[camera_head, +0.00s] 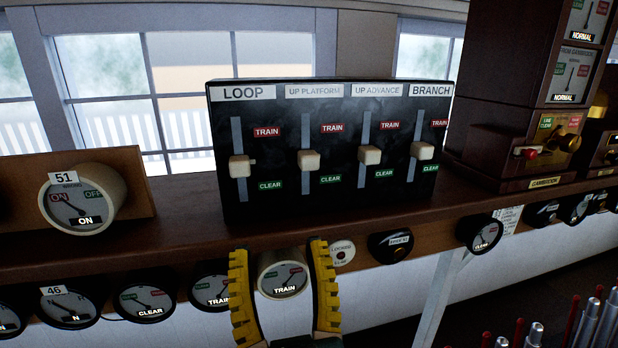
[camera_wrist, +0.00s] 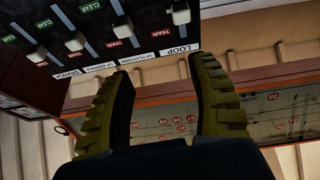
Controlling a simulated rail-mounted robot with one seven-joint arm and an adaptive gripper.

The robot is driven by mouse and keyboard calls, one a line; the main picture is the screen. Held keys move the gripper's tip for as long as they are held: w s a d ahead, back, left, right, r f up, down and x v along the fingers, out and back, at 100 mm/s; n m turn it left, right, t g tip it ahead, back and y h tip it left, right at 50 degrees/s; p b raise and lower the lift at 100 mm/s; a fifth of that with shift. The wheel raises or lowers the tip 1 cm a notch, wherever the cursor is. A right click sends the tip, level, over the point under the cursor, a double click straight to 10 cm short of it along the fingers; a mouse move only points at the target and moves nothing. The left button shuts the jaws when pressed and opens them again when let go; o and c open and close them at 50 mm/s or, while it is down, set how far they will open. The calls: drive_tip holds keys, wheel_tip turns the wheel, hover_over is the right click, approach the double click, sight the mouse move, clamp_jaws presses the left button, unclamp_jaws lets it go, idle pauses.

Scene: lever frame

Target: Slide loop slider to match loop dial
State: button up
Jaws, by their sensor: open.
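A black box with several vertical sliders stands on the wooden shelf. Its loop slider (camera_head: 239,167) is a white knob in the leftmost slot, under the LOOP label (camera_head: 247,93). The knob sits between the red TRAIN tag and the green CLEAR tag, nearer CLEAR. In the wrist view the box is upside down, with the loop knob (camera_wrist: 180,13) at the top. My gripper (camera_head: 279,250) is open and empty, below the box's front and apart from the knob. Between its fingers shows a dial reading TRAIN (camera_head: 283,275). I cannot tell which dial is the loop dial.
Other white knobs (camera_head: 308,160) stand right of the loop slider. More dials line the shelf front, one reading CLEAR (camera_head: 150,302) and another TRAIN (camera_head: 211,291). A wooden instrument cabinet (camera_head: 500,110) stands at right. Levers (camera_head: 588,320) rise at lower right.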

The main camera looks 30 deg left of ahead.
sight(239, 169)
drive_tip(key=shift+n+g+y, duration=0.3)
drive_tip(key=shift+g+y, duration=0.1)
drive_tip(key=shift+g, duration=0.1)
drive_tip(key=a+p+x, duration=0.1)
drive_tip(key=p+x, duration=0.1)
drive_tip(key=x, duration=0.3)
drive_tip(key=s+p+x, duration=0.1)
drive_tip(key=p+x, duration=0.1)
drive_tip(key=x, duration=0.3)
drive_tip(key=s+a+f+p+x, duration=0.1)
drive_tip(key=p+x, duration=0.2)
drive_tip(key=x, duration=0.2)
drive_tip(key=shift+w+a, duration=0.1)
drive_tip(key=shift+a, duration=0.55)
drive_tip(key=shift+w+a, duration=0.3)
drive_tip(key=shift+c, duration=0.4)
clamp_jaws()
drive_tip(key=shift+f, duration=0.15)
